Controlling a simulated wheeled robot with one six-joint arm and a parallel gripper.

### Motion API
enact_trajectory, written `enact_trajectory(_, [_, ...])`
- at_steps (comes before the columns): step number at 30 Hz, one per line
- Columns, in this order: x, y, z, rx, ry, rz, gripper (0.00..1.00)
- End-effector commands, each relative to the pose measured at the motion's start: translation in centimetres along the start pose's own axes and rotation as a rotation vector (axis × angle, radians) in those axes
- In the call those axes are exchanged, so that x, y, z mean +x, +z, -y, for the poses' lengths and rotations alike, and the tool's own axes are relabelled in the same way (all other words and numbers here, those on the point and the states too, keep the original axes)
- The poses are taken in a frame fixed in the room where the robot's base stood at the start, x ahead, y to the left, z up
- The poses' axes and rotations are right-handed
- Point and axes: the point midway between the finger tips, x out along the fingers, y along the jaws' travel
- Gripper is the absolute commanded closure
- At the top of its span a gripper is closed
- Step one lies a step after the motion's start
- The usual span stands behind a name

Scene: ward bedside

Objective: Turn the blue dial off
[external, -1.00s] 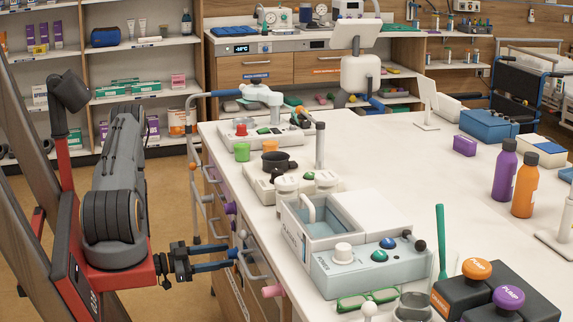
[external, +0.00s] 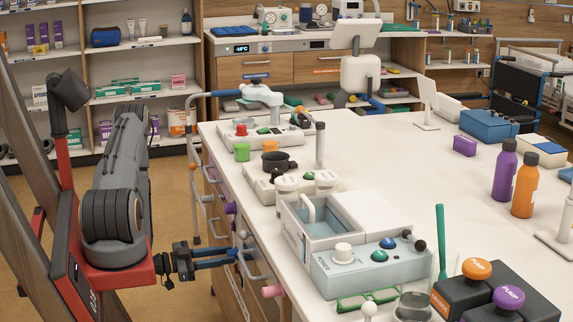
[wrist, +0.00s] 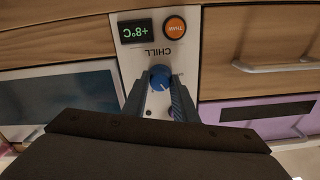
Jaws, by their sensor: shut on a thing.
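The blue dial (wrist: 160,77) sits on a pale panel (wrist: 148,29) marked CHILL, upside down in the wrist view. It has a white pointer mark. My gripper (wrist: 160,84) has one finger on each side of the dial and is shut on it. In the external view my gripper (external: 236,256) reaches the drawer front of the counter at the left side. The dial itself cannot be made out there.
A lit display (wrist: 147,31) reading +8°C and an orange THAW button (wrist: 175,29) lie close beyond the dial. A drawer handle (wrist: 272,67) is at the right. A pink knob (external: 272,291) sticks out near my gripper.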

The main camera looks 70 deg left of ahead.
Motion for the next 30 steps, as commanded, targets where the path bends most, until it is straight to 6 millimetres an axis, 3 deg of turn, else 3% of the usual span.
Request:
enact_trajectory(8, [-0.09,-0.25,0.04,-0.153,0.000,0.001,0.97])
enact_trajectory(30, [-0.07,-0.15,-0.03,-0.809,-0.001,0.001,0.97])
